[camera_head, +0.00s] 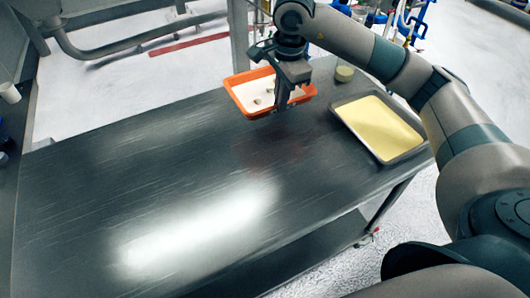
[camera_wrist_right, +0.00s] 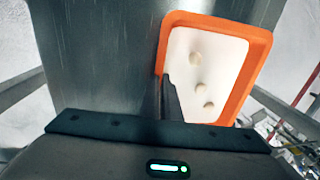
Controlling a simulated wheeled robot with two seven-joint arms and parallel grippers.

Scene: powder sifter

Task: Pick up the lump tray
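The lump tray (camera_head: 240,97) is an orange, rectangular tray with a white inside and a few pale lumps. It is at the far side of the dark table, and a faint reddish reflection below it suggests it is held above the surface. My right gripper (camera_head: 282,107) points down at its near right rim and appears shut on that rim. In the right wrist view the tray (camera_wrist_right: 258,60) shows its white floor with three lumps, and a dark finger of my right gripper (camera_wrist_right: 168,100) overlaps its left rim. My left gripper is not in view.
A metal tray of yellow powder (camera_head: 378,128) lies at the table's right end. A small round container (camera_head: 344,73) stands behind it. The left and front of the dark table (camera_head: 130,170) are clear. A metal post (camera_head: 238,35) rises behind the table.

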